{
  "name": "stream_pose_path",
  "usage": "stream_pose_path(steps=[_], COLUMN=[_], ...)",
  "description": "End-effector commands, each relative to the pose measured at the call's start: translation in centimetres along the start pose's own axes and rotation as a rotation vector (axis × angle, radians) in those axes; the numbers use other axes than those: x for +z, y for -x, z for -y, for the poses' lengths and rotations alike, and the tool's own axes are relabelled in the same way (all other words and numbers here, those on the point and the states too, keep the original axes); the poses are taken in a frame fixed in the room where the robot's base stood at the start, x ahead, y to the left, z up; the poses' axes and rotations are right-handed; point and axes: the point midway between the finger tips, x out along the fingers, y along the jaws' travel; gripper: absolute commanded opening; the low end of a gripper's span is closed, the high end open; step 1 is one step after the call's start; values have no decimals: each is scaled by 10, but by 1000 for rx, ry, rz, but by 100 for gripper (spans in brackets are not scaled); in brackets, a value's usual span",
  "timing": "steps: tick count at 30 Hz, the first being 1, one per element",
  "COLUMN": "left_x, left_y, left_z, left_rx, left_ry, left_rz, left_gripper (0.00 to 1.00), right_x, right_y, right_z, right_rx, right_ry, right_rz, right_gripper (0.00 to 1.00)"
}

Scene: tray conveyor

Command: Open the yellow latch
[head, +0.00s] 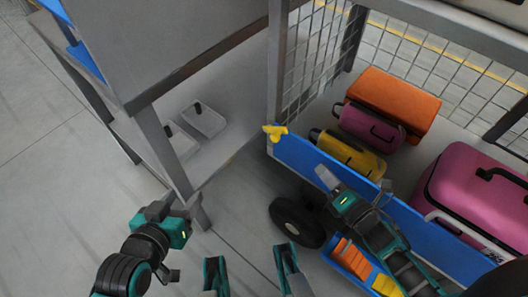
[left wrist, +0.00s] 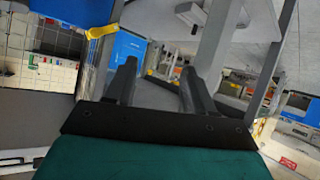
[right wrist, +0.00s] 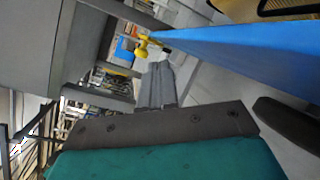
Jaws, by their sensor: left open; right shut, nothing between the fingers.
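The yellow latch (head: 275,131) sits at the left end of the cart's blue side panel (head: 300,158), by the mesh corner post. It shows beyond my fingertips in the right wrist view (right wrist: 145,46) and at the upper left of the left wrist view (left wrist: 101,32). My right gripper (head: 326,177) is shut and empty, to the right of and below the latch in the head view, beside the panel. A gap shows between its tips and the latch. My left gripper (head: 178,212) is open and empty, left of and below the latch, near a grey table leg; its fingers (left wrist: 157,85) are spread.
Inside the cart are an orange suitcase (head: 393,103), a yellow suitcase (head: 346,157) and pink suitcases (head: 478,190). A black wheel (head: 297,222) is under the panel. A grey table (head: 160,185) stands at left with white trays (head: 203,120) beneath. Grey floor lies between.

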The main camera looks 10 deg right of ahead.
Motion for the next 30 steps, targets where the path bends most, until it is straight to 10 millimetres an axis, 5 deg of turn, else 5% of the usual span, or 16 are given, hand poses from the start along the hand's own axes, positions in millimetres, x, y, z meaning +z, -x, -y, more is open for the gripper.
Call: stream_pose_path(steps=[6, 12, 20, 30], left_x=[18, 23, 24, 28], left_y=[8, 9, 9, 4], left_z=[16, 19, 20, 18], left_rx=[-59, -67, -68, -61], left_ry=[-30, -34, -35, -34], left_rz=[48, 60, 61, 61], left_gripper=[54, 54, 54, 54], right_x=[-16, -26, -30, -40], right_y=[7, 14, 3, -64], right_z=[24, 32, 30, 15], right_rx=[143, 238, 264, 265], right_ry=[511, 783, 848, 846], right_rz=[-37, -40, -36, -35], right_gripper=[0, 0, 0, 0])
